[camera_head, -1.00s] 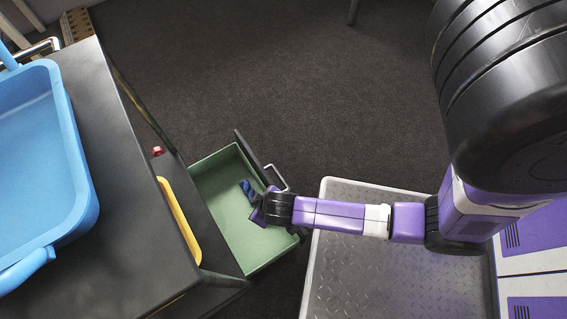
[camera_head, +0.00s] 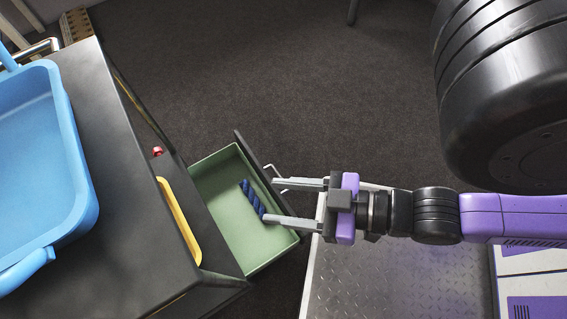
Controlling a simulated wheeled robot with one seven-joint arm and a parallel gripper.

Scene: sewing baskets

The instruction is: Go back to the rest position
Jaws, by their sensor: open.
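My gripper (camera_head: 269,200) is open, its two grey fingers spread apart and pointing left. A dark blue twisted thing (camera_head: 252,196) lies in the drawer, just left of the fingertips. My arm stretches from the right side of the picture to the gripper.
The dark cabinet (camera_head: 130,190) stands at left with a blue basket (camera_head: 84,195) on top. The drawer's metal handle (camera_head: 273,172) shows beside the upper finger. A yellow tray edge (camera_head: 178,222) and a small red thing (camera_head: 157,151) are near the cabinet. Dark floor behind is clear.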

